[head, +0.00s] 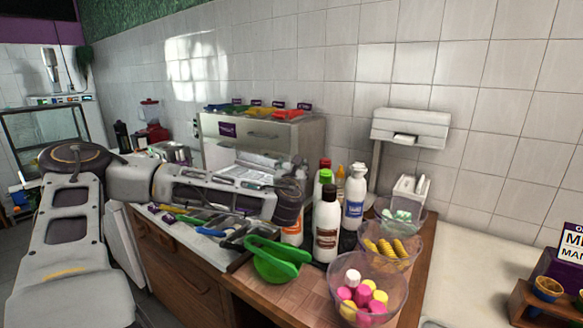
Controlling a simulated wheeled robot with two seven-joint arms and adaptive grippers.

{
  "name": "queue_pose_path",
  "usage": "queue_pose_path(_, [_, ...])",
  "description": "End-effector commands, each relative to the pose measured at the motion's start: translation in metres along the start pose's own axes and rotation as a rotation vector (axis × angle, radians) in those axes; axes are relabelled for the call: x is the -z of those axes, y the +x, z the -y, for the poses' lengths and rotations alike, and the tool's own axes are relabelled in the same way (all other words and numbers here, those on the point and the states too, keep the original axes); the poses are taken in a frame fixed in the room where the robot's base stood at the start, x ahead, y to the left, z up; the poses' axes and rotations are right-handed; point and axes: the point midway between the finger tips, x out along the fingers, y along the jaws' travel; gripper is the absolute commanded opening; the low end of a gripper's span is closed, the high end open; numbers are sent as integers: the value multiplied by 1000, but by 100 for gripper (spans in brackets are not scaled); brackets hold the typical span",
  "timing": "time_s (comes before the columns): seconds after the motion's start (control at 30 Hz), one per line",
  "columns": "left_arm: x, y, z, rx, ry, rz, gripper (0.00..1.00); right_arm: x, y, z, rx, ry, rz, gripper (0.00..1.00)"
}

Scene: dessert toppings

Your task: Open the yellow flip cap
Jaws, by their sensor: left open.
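Several coloured lids stand in a row on top of the steel topping unit, and a yellow one (262,110) is among them. It looks closed, though it is small. A bottle with a yellow-orange top (340,178) also stands among the bottles at the centre; I cannot tell which of the two is the flip cap. My left arm reaches in from the left across the counter. My left gripper (297,169) is near the bottles, below and right of the lids, apart from the yellow lid. It is open and its fingers are hard to make out. My right gripper is out of view.
Bottles with black (327,225) and white (355,195) tops crowd the centre. Clear bowls (342,290) of sweets stand at the right, and a green scoop (275,262) lies in front. A white dispenser (411,128) hangs on the tiled wall. Space above the lids is clear.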

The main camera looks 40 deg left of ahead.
Motion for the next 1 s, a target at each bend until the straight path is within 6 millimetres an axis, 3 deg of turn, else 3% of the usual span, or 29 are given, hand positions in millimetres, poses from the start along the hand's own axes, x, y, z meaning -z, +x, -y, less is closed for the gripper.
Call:
queue_pose_path(0.37, [0,-1,1,0,0,0,54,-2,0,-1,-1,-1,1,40])
queue_pose_path(0.7, [0,-1,1,0,0,1,12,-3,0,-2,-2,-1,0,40])
queue_pose_path(1.0, [-1,0,0,0,0,-9,12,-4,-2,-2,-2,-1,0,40])
